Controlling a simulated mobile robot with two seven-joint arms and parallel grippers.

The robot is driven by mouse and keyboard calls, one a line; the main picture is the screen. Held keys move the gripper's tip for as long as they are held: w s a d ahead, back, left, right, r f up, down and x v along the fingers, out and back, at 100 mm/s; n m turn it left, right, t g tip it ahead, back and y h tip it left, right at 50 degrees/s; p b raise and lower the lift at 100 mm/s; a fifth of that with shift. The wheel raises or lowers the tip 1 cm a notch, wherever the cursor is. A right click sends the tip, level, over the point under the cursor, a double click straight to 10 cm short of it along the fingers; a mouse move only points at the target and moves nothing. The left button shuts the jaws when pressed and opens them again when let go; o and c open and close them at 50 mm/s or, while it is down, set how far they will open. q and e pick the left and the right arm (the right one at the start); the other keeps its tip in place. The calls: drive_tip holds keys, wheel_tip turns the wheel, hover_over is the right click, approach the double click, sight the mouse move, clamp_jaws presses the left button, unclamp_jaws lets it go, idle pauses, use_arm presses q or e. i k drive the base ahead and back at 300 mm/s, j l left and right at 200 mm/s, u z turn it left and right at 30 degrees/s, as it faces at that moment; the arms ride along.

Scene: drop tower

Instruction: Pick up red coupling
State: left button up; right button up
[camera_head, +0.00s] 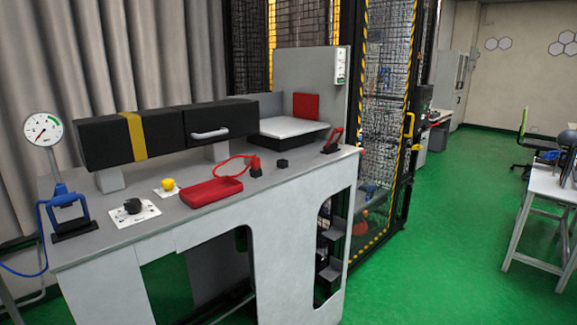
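Two red fittings could be the red coupling, and I cannot tell which. A red clamp-like piece (336,134) stands tilted in a black holder at the right end of the grey workbench (290,178). A small red and black piece (255,164) sits mid-bench, with a red hose or cable (232,158) looping left from it behind the red tray (212,191). Neither of my grippers is in view.
A black box (165,133) with a yellow band stands at the back. A blue clamp-like piece (62,200), a dial gauge (44,129), a black knob (133,206), a yellow button (169,184) and a black block (282,163) are on the bench. Green floor (440,240) lies open right.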

sight(255, 163)
drive_tip(key=i+l+u, duration=0.1)
drive_tip(key=i+l, duration=0.35)
drive_tip(key=l, duration=0.25)
drive_tip(key=i+l+u, duration=0.15)
drive_tip(key=l, duration=0.2)
drive_tip(key=i+l+u, duration=0.1)
drive_tip(key=i+l, duration=0.15)
drive_tip(key=l, duration=0.15)
drive_tip(key=i+l, duration=0.2)
drive_tip(key=l, duration=0.2)
drive_tip(key=i+l+u, duration=0.15)
drive_tip(key=l, duration=0.25)
